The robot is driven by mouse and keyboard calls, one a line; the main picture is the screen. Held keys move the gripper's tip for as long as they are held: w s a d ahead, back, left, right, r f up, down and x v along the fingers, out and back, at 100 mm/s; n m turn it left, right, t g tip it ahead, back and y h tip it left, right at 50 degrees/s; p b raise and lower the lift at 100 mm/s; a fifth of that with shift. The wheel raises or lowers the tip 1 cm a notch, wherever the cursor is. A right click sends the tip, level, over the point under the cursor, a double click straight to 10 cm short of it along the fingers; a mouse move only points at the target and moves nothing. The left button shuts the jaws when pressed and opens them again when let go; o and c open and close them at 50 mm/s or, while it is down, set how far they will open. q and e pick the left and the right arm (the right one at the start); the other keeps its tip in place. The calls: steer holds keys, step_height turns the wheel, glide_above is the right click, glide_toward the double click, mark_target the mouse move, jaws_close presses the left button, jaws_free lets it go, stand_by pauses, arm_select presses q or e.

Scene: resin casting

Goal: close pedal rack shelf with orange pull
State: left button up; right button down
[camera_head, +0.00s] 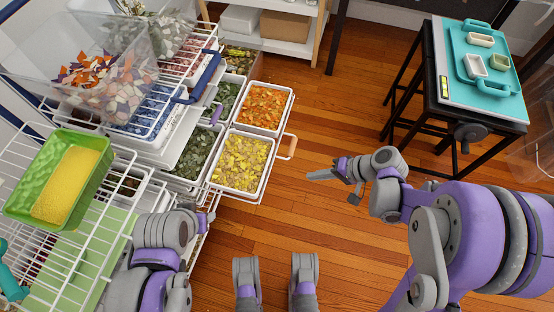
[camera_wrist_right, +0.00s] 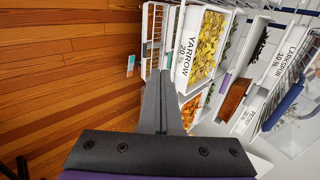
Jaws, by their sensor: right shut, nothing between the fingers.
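A white wire rack shelf is pulled out from the rack at the centre left, its wire front (camera_head: 233,197) facing the open floor. The shelf holds a tray of yellow petals (camera_head: 243,162) and a tray of orange petals (camera_head: 262,107). My right gripper (camera_head: 309,175) is shut and empty, just right of the pull and apart from it. In the right wrist view its fingers (camera_wrist_right: 166,78) are together before the tray labelled YARROW (camera_wrist_right: 190,50). My left gripper (camera_head: 210,212) is low beside the rack; its fingers are unclear.
A clear bin (camera_head: 125,50) of petals stands behind. A black-legged bench with a teal tray (camera_head: 488,72) is at the right. Wooden floor lies open between.

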mark_target(201, 154)
arm_select(q)
steer(key=shift+s+b+x, duration=0.15)
steer(key=shift+b+x, duration=0.5)
steer(key=shift+x, duration=0.2)
steer(key=shift+s+b+x, duration=0.1)
steer(key=shift+b+x, duration=0.55)
steer(key=shift+x, duration=0.2)
arm_select(e)
steer(key=w+a+r+x, duration=0.1)
steer(key=r+x, duration=0.1)
steer(key=x, duration=1.1)
steer(key=shift+w+a, duration=0.3)
steer(key=shift+a, duration=0.15)
arm_select(q)
steer(key=shift+f, duration=0.15)
arm_select(e)
steer(key=shift+a+f, duration=0.15)
